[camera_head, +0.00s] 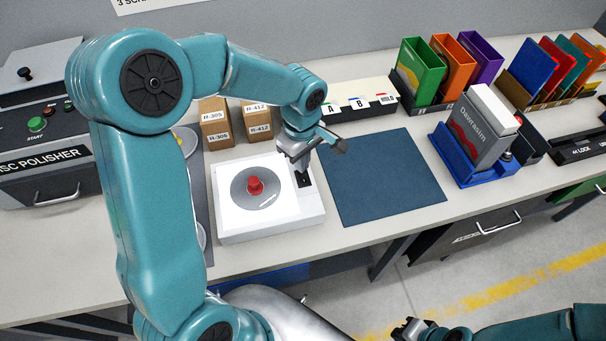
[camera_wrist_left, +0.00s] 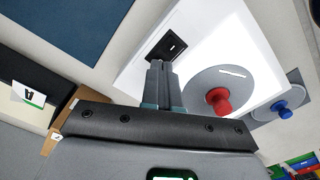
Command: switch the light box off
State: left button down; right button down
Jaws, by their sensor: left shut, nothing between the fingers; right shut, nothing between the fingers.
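The light box (camera_head: 230,225) is a white box near the bench's front edge, its top bright white. It also shows in the left wrist view (camera_wrist_left: 210,30). A grey disc (camera_head: 243,201) with a red knob (camera_head: 255,185) lies on it. A black switch (camera_head: 304,181) sits at the right of its top and shows in the left wrist view (camera_wrist_left: 167,46). My left gripper (camera_head: 302,171) is shut and empty, fingertips pointing down close to the switch; I cannot tell whether they touch it. My right gripper (camera_head: 408,328) is shut and low at the bottom, away from the bench.
A dark blue mat (camera_head: 380,178) lies right of the light box. Small cardboard boxes (camera_head: 215,122) stand behind it. A disc polisher (camera_head: 45,150) is at the left. A blue holder with a grey case (camera_head: 478,130) and coloured folders (camera_head: 425,70) stand at the right.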

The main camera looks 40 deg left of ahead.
pick_arm(q)
jog(key=shift+f+b, duration=1)
dwell(0.8)
jog(key=shift+r, duration=0.1)
jog(key=shift+w+r+p, duration=0.1)
jog(key=shift+r+p, duration=1.75)
jog(key=shift+r, duration=0.9)
jog(key=shift+r+p, duration=0.45)
jog(key=shift+r, duration=0.3)
jog(key=shift+f, duration=0.1)
